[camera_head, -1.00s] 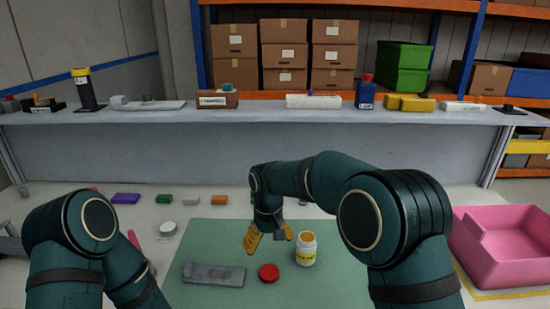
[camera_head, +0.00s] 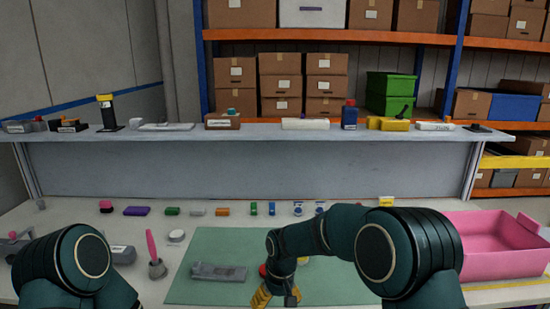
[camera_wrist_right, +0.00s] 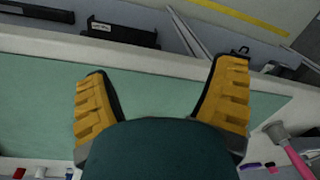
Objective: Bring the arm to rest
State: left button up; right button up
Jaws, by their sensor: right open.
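My right gripper (camera_head: 276,299) hangs over the front part of the green mat (camera_head: 215,242), its yellow fingers pointing down. In the right wrist view its two fingers (camera_wrist_right: 165,68) are spread wide with nothing between them, over the mat. My right arm crosses in front of the mat's right side. My left arm (camera_head: 75,265) is folded at the lower left; its gripper is out of view.
A grey module (camera_head: 218,272) lies on the mat. A red lid (camera_head: 263,270) and a jar (camera_head: 303,261) are mostly hidden behind my right arm. A pink brush (camera_head: 151,246) stands in a holder at left; a pink bin (camera_head: 490,245) sits at right. Several small parts line the back.

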jog(key=s+d+f+m+y, duration=0.1)
jog(key=s+d+f+m, duration=0.15)
jog(key=s+f, duration=0.4)
jog(key=s+d+f+m+y, duration=0.1)
jog(key=s+d+f, duration=0.3)
jog(key=s+f, duration=0.3)
jog(key=s+d+f+m+t, duration=0.1)
jog(key=s+d+f+m, duration=0.2)
jog(key=s, duration=0.7)
jog(key=shift+t+y, duration=0.4)
